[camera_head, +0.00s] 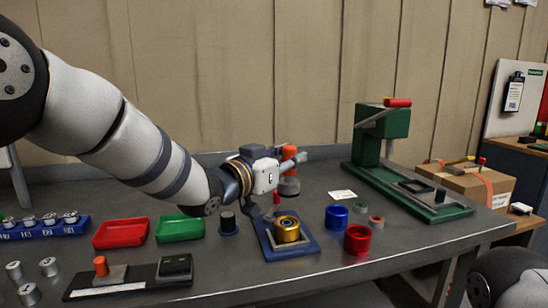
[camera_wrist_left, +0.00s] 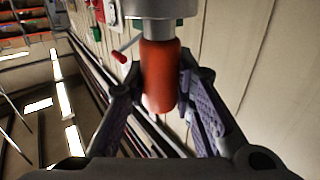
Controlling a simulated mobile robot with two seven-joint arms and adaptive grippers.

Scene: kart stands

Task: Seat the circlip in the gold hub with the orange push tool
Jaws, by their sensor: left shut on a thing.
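The gold hub (camera_head: 287,230) stands upright on a blue base plate (camera_head: 308,242) on the bench. My left gripper (camera_head: 288,162) is shut on the orange push tool (camera_head: 289,152) and holds it in the air just above the hub. The tool's grey head (camera_head: 289,187) points down, apart from the hub. In the left wrist view the orange handle (camera_wrist_left: 159,75) sits between the two fingers. I cannot make out the circlip. My right gripper is not in view; part of my right arm shows at the lower right.
Blue (camera_head: 336,217) and red (camera_head: 357,239) rings stand right of the hub. A green press (camera_head: 385,150) stands behind them. A black fixture (camera_head: 128,277) lies in front.

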